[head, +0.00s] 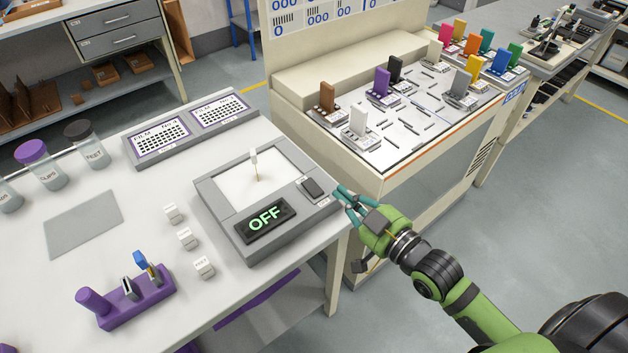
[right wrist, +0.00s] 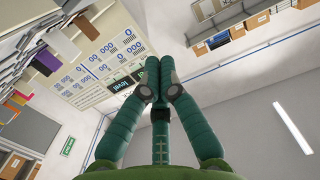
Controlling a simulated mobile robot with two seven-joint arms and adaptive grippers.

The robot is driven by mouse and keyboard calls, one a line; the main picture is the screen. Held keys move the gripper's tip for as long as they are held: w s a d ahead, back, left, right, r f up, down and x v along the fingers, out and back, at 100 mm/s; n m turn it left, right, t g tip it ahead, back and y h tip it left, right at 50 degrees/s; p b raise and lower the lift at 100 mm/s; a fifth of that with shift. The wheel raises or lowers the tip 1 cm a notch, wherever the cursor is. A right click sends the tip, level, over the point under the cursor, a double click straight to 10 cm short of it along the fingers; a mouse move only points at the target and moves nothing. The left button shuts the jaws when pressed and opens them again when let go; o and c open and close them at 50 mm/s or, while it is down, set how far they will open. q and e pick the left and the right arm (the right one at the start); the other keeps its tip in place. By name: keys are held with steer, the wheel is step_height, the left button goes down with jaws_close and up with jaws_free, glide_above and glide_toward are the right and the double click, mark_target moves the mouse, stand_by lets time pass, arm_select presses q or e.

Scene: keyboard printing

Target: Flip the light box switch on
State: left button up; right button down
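The light box (head: 225,222) is a grey unit with a white panel on the table, and its display (head: 265,221) reads OFF in green. The dark switch (head: 312,188) is on the box's right side. My right gripper (head: 342,192) is just to the right of the switch, near the box's right edge, and a small gap shows between them. Its green fingers are pressed together with nothing between them in the right wrist view (right wrist: 153,78). That view shows neither the box nor the switch. My left gripper is not in view.
A small white-tipped stick (head: 255,163) stands on the box's panel. White cubes (head: 185,237) and a purple holder (head: 125,300) lie to the left. A panel with coloured blocks (head: 420,110) is on the cabinet behind. Grey floor is open at right.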

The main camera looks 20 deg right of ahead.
steer(key=p, duration=0.2)
glide_above(313, 190)
steer(key=shift+s+d+f, duration=0.1)
steer(key=shift+s+f, duration=0.05)
steer(key=shift+f, duration=0.05)
step_height(313, 190, down, 3)
steer(key=shift+r+b, duration=0.1)
steer(key=shift+b, duration=0.2)
steer(key=shift+f, duration=0.7)
